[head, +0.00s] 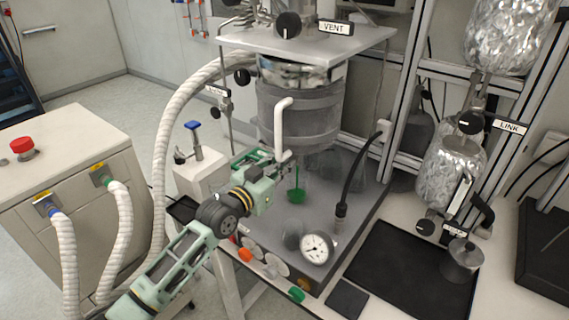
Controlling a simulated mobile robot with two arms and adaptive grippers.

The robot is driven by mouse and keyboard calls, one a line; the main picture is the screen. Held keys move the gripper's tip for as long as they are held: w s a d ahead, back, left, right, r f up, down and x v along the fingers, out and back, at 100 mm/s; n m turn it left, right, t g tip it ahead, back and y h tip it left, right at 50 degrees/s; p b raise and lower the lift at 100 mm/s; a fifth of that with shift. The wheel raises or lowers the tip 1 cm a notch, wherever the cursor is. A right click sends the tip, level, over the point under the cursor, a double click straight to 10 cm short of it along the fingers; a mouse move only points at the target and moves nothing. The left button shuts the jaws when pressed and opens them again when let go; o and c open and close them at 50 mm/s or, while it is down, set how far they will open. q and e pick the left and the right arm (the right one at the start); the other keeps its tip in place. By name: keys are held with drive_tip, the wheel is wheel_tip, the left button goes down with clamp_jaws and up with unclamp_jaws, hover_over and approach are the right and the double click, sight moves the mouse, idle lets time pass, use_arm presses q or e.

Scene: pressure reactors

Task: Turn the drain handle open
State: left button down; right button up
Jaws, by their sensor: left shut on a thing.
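My left gripper (281,161), green and black, reaches in from the lower left to just below the vessel. A green piece (296,195) hangs just right of the gripper, under the vessel. My right gripper is not in view.
A round pressure gauge (317,248) and coloured knobs stand at the front of the grey base. A black hose (353,165) rises at right. A black mat (412,270) lies on the bench. A white cabinet (75,180) with hoses is at left.

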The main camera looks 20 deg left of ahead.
use_arm(q)
drive_tip(key=shift+f+n, duration=0.15)
drive_tip(key=shift+n, duration=0.35)
drive_tip(key=c, duration=1.8)
unclamp_jaws()
drive_tip(key=v, duration=1.2)
